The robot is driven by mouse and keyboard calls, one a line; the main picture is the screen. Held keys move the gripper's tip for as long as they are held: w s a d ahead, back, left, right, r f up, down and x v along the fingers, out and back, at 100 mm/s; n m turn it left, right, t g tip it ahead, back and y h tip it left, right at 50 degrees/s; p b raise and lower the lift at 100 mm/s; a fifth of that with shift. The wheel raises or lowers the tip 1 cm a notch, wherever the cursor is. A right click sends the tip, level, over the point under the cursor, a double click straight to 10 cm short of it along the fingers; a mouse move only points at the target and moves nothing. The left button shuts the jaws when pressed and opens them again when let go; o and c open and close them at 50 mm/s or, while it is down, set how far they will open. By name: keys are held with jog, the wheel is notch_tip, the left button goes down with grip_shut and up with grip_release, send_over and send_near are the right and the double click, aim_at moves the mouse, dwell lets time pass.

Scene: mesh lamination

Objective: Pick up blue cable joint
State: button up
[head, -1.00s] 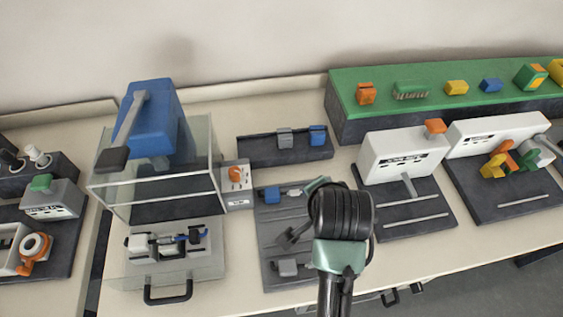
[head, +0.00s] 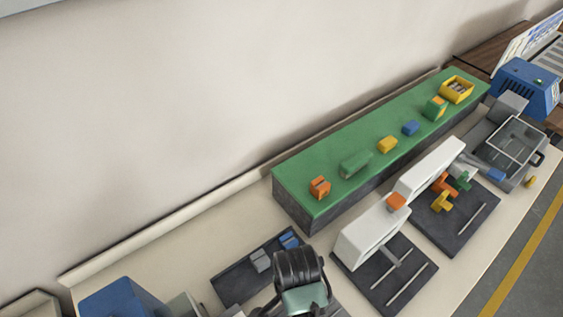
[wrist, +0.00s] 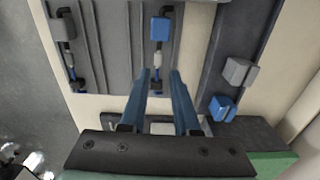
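My gripper (wrist: 160,76) is open, with two blue fingers apart and nothing held between them. A blue cable joint (wrist: 221,108) sits on a dark tray to the right of the fingers, beside a grey joint (wrist: 240,70). In the head view, the blue joint (head: 289,240) and grey joint (head: 260,260) sit in that tray (head: 232,287), just behind my arm. Another blue block (wrist: 162,28), on a short dark cable, lies in a grooved grey board (wrist: 110,40) ahead of the fingertips. In the head view, the fingers are hidden.
A green raised shelf (head: 300,186) holds several coloured blocks, including a blue one (head: 410,128). Two white machines (head: 372,238) with dark bases stand in front of it. A blue press (head: 125,300) is at lower left. Bare bench (head: 180,255) lies left of the tray.

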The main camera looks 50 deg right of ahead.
jog(key=f, duration=0.4)
jog(key=shift+s+f, duration=0.25)
jog(key=shift+f, duration=0.05)
jog(key=shift+w+f+p, duration=0.1)
jog(key=shift+f+p, duration=0.25)
jog(key=shift+f, duration=2.8)
grip_shut()
